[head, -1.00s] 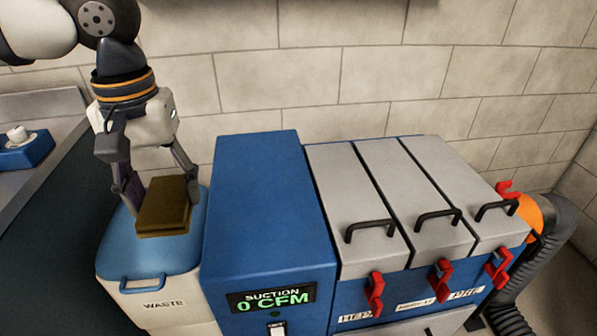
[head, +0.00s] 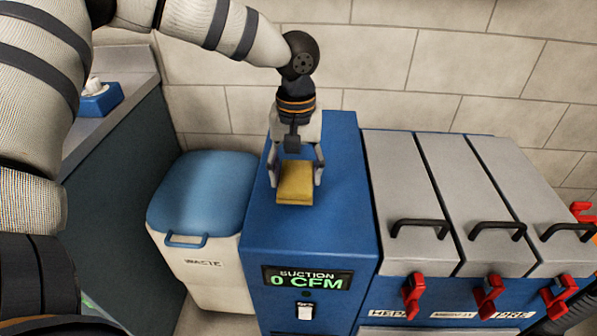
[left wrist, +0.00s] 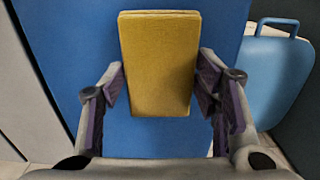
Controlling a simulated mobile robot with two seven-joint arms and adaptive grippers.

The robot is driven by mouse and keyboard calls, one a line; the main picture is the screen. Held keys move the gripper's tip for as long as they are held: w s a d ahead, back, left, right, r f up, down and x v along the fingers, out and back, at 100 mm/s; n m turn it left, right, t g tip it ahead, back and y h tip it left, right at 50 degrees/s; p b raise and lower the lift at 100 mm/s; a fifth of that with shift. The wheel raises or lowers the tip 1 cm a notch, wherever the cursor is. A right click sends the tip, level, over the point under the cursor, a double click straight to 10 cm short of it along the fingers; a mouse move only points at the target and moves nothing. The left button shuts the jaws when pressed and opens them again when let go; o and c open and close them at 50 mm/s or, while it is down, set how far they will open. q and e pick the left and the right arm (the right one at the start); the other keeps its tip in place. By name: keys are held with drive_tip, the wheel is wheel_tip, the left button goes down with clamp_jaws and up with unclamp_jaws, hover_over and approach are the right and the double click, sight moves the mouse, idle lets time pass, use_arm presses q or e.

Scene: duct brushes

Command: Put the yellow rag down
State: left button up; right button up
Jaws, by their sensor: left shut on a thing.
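The yellow rag (head: 296,186) is a folded, block-shaped pad. My left gripper (head: 297,172) is shut on it, with one finger on each side. The rag is over the top of the blue suction cabinet (head: 340,210); I cannot tell whether it touches the surface. In the left wrist view the rag (left wrist: 160,62) sits between the two fingers (left wrist: 160,88) with the blue cabinet top (left wrist: 75,40) beneath it. My right gripper is not in view.
A white waste bin with a blue lid (head: 205,190) stands left of the cabinet. Grey lidded filter boxes (head: 405,185) with black handles and red latches (head: 412,296) adjoin on the right. A tiled wall (head: 380,60) is behind. The cabinet top around the rag is clear.

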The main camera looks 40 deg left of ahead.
use_arm(q)
drive_tip(key=shift+f, duration=0.4)
drive_tip(key=o, duration=1.1)
drive_tip(key=shift+f, duration=0.1)
